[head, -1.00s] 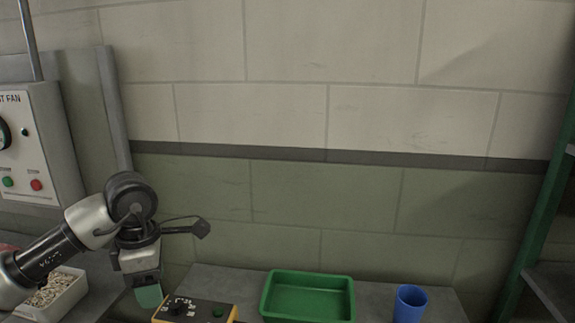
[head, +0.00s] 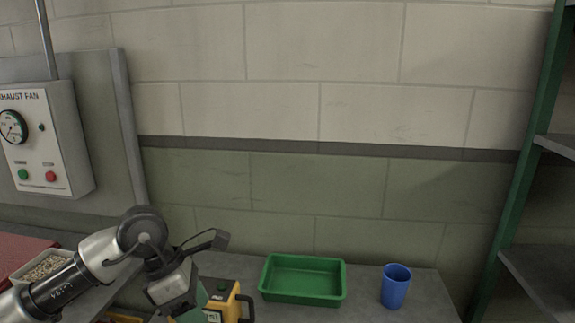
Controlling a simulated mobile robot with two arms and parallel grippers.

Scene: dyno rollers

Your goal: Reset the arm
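My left arm comes in from the lower left, and its gripper (head: 190,303) points down near the bottom edge of the head view. A green part shows at its end. The fingertips are mostly hidden, so I cannot tell whether it is open or shut. A yellow and black device (head: 232,298) with a dark handle is right beside and partly behind the gripper; I cannot tell whether they touch. My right gripper is not in view.
An empty green tray (head: 303,297) and a blue cup (head: 395,286) stand on the grey table (head: 425,293). At left are a box of pale bits (head: 42,266) and the exhaust fan panel (head: 45,140). A green-framed shelf (head: 512,190) stands at right.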

